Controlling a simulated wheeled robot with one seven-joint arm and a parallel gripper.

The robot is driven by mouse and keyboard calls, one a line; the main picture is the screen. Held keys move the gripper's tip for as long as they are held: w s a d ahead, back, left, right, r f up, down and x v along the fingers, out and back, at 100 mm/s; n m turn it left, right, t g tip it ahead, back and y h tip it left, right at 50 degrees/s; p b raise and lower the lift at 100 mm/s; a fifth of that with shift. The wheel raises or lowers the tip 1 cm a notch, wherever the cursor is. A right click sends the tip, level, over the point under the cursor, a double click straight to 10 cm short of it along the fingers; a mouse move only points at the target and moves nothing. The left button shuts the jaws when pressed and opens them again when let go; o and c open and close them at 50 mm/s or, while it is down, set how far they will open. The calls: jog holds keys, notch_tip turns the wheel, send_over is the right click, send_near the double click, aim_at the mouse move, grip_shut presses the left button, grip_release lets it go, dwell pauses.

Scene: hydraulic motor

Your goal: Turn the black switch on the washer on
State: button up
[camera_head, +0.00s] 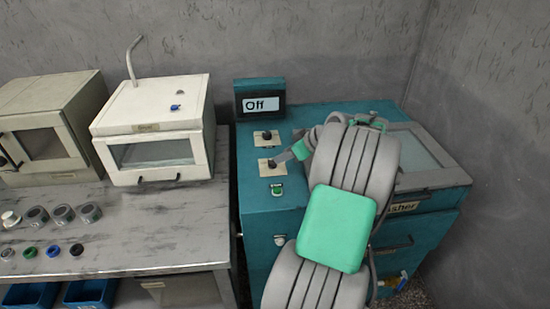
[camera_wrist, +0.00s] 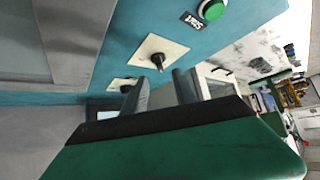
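The teal washer (camera_head: 335,115) stands at the right, and its small screen (camera_head: 261,105) reads "Off". Two black switches on pale plates sit on its top panel, a rear one (camera_head: 267,135) and a front one (camera_head: 271,163). My gripper (camera_head: 277,160) reaches in from the right, with its tips at the front switch. In the wrist view, my gripper (camera_wrist: 161,76) shows two grey fingers with a gap between them. A black switch (camera_wrist: 157,61) lies just beyond the tips, in line with the gap. I cannot tell whether the fingers touch it.
A green button (camera_head: 277,190) is in front of the switches; it also shows in the wrist view (camera_wrist: 212,9). The washer's lid (camera_head: 435,178) is at the right. A table (camera_head: 180,225) at the left holds two box-shaped machines and several small parts. Walls stand behind and right.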

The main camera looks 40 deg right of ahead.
aim_at(272, 164)
jog(key=p+x, duration=0.1)
jog(key=x, duration=0.5)
jog(key=shift+r, duration=0.1)
grip_shut()
dwell(0.3)
